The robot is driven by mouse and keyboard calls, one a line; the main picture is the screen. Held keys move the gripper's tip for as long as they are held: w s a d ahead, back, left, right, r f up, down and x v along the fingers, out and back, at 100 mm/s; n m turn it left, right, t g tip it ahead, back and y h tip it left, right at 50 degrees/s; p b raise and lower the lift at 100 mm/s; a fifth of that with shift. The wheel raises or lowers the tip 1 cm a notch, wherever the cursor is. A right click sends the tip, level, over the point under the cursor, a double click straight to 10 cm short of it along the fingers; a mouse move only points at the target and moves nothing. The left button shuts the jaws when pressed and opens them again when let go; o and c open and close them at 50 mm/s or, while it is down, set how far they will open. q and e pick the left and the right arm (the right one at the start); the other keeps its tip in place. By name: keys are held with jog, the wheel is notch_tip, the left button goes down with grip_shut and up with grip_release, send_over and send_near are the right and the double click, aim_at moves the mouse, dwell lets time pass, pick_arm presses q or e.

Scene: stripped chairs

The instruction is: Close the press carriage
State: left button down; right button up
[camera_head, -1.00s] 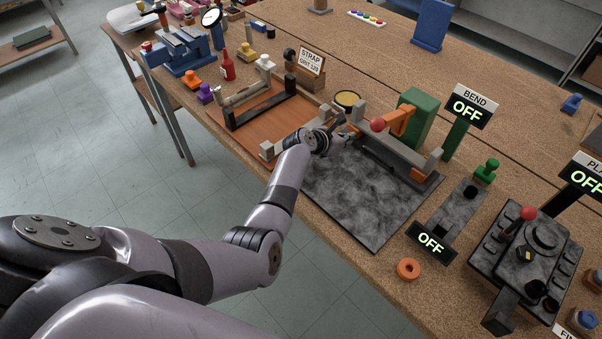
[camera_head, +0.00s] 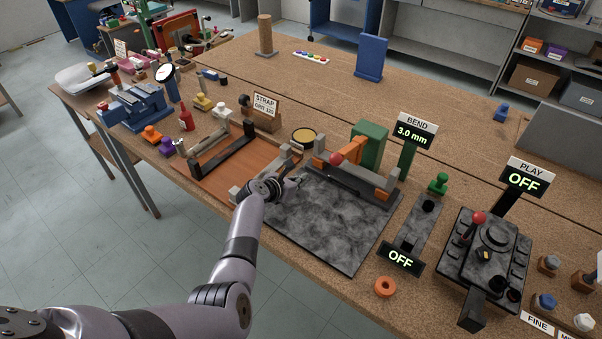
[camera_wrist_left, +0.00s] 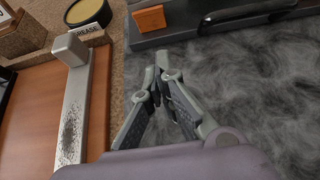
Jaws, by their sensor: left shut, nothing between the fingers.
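The bend press has a green upright block (camera_head: 370,146), an orange arm (camera_head: 350,150), a red ball knob (camera_head: 336,158) and a long grey bar (camera_head: 365,180) on a dark base. Its sign (camera_head: 415,133) reads "BEND 3.0 mm". I cannot tell which part is the carriage. My left gripper (camera_head: 294,186) is shut and empty, over the left edge of the dark mottled plate (camera_head: 335,228), in front of the press's left end. In the left wrist view its closed fingertips (camera_wrist_left: 160,65) are apart from the dark press base (camera_wrist_left: 215,22) and an orange block (camera_wrist_left: 150,18).
A wooden board (camera_head: 205,178) with a grey rail lies left of the gripper. A grease tin (camera_head: 303,136) stands behind it. A pad reading OFF (camera_head: 401,258), an orange ring (camera_head: 385,287) and a black control box (camera_head: 485,260) are to the right.

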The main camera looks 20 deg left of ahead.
pick_arm(q)
jog(key=p+v, duration=0.1)
jog(key=p, duration=0.1)
jog(key=p+v, duration=0.1)
jog(key=shift+s+r+p, duration=0.15)
jog(key=shift+r+p, duration=0.2)
jog(key=shift+r, duration=0.1)
jog(key=p+v, duration=0.1)
jog(key=v, duration=0.2)
jog(key=shift+s+a+f, duration=0.15)
jog(key=shift+s, duration=0.1)
jog(key=shift+s+p, duration=0.3)
jog(key=shift+p, duration=0.05)
jog(key=shift+s+a, duration=0.1)
pick_arm(e)
notch_tip(320, 180, up, 6)
jog(key=shift+w+d+r, duration=0.15)
jog(key=shift+w+d, duration=0.15)
jog(key=shift+w, duration=0.15)
pick_arm(q)
jog(key=shift+s, duration=0.1)
